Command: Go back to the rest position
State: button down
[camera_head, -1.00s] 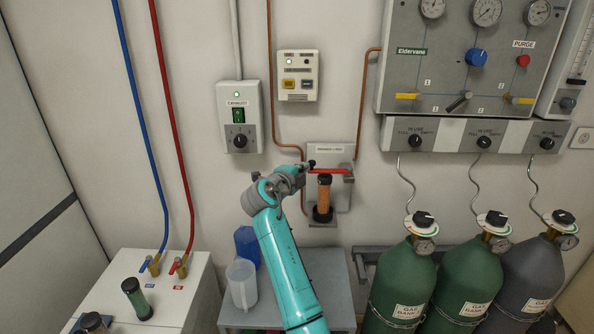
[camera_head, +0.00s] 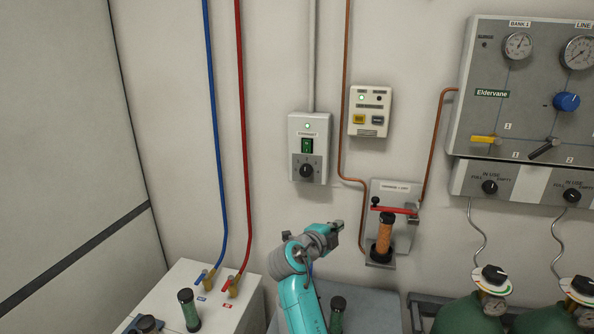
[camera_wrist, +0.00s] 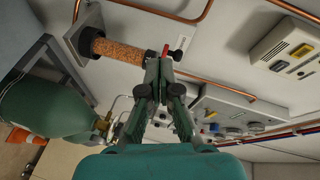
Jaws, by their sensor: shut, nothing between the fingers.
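My gripper (camera_wrist: 162,62) points up the wrist view with its two dark fingers together and nothing between them. In the head view my gripper (camera_head: 338,232) is at the end of my teal arm, in front of the wall. In the picture it lies left of the orange-brown cartridge (camera_head: 384,236), with a gap between them. That cartridge stands upright in its wall bracket (camera_head: 400,192) under a red lever (camera_head: 393,209). In the wrist view the cartridge (camera_wrist: 122,51) and the end of the red lever (camera_wrist: 165,50) appear close to the fingertips, but apart in depth.
A white cabinet (camera_head: 215,318) with a green-banded cartridge (camera_head: 189,310) and hose fittings is at lower left. A low table (camera_head: 365,300) holds another dark cartridge (camera_head: 338,312). Gas cylinders (camera_head: 470,316) stand at lower right. The wall carries an exhaust switch (camera_head: 307,148) and copper pipes (camera_head: 345,100).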

jog(key=s+f+n+y, duration=0.2)
jog(key=s+f+n, duration=0.3)
jog(key=f, duration=0.7)
jog(key=s+d+f+n+t+y, duration=0.1)
jog(key=s+f+n+y, duration=0.3)
jog(key=s+f, duration=0.65)
jog(key=s+d+f+n+y, duration=0.15)
jog(key=s+f+n, duration=0.5)
jog(key=s, duration=0.75)
jog(key=s+a+f+n+y, duration=0.1)
jog(key=s+f+n+y, duration=0.15)
jog(key=s, duration=0.95)
jog(key=s+r+n, duration=0.1)
jog(key=s+r, duration=0.4)
jog(key=s, duration=0.3)
jog(key=s+r+n+t, duration=0.1)
jog(key=s+r+n, duration=0.1)
jog(key=s+r, duration=0.3)
jog(key=s+r+n, duration=0.1)
jog(key=s+r, duration=0.4)
jog(key=s, duration=0.7)
jog(key=shift+n+t, duration=0.3)
jog(key=shift+n, duration=0.1)
